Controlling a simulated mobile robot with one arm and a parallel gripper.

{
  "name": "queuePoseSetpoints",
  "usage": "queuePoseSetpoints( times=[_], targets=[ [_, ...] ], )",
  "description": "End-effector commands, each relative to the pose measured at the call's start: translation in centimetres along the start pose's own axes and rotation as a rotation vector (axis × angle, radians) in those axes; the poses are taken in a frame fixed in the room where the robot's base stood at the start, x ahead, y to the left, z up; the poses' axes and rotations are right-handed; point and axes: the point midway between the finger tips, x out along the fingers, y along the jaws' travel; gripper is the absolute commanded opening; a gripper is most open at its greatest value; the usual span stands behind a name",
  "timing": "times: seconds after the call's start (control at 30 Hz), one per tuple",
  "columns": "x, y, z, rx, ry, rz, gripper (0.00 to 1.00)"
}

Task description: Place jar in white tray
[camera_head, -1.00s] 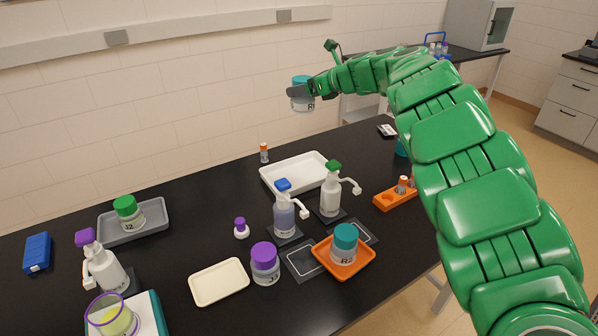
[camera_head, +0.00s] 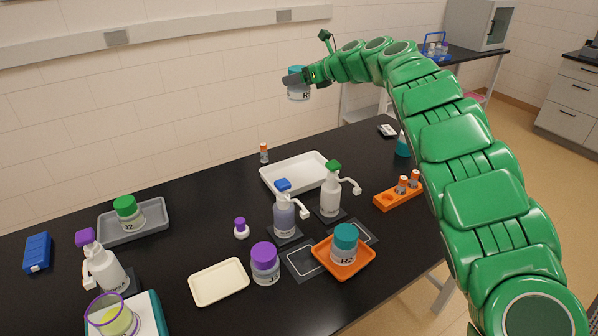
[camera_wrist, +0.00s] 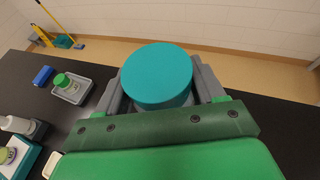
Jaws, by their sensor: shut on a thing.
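My gripper (camera_head: 293,80) is shut on a jar with a teal lid and a white label (camera_head: 299,95). It holds the jar in the air, above and behind the white tray. In the wrist view the teal lid (camera_wrist: 157,75) sits between the two grey fingers of my gripper (camera_wrist: 158,92). The white tray (camera_head: 272,184) lies empty on the black table, towards the back. Another teal-lidded jar (camera_head: 343,245) stands in an orange tray (camera_head: 333,268) nearer the front.
Two pump bottles, blue-topped (camera_head: 284,212) and green-topped (camera_head: 331,192), stand just in front of the white tray. A small orange-capped vial (camera_head: 264,153) stands behind it. A cream tray (camera_head: 219,282) and a purple-lidded jar (camera_head: 265,264) are at the front.

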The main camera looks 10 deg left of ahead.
Motion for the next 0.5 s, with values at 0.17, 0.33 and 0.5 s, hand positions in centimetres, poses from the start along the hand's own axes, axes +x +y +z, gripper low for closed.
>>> queuePoseSetpoints(
  times=[0.17,0.33,0.5],
  targets=[
    [0.5,-0.1,-1.5,0.002,0.003,-0.001,0.35],
    [1.1,-0.1,-3.0,0.002,0.001,-0.003,0.35],
    [2.2,-0.1,-5.7,0.004,0.005,-0.002,0.35]
  ],
)
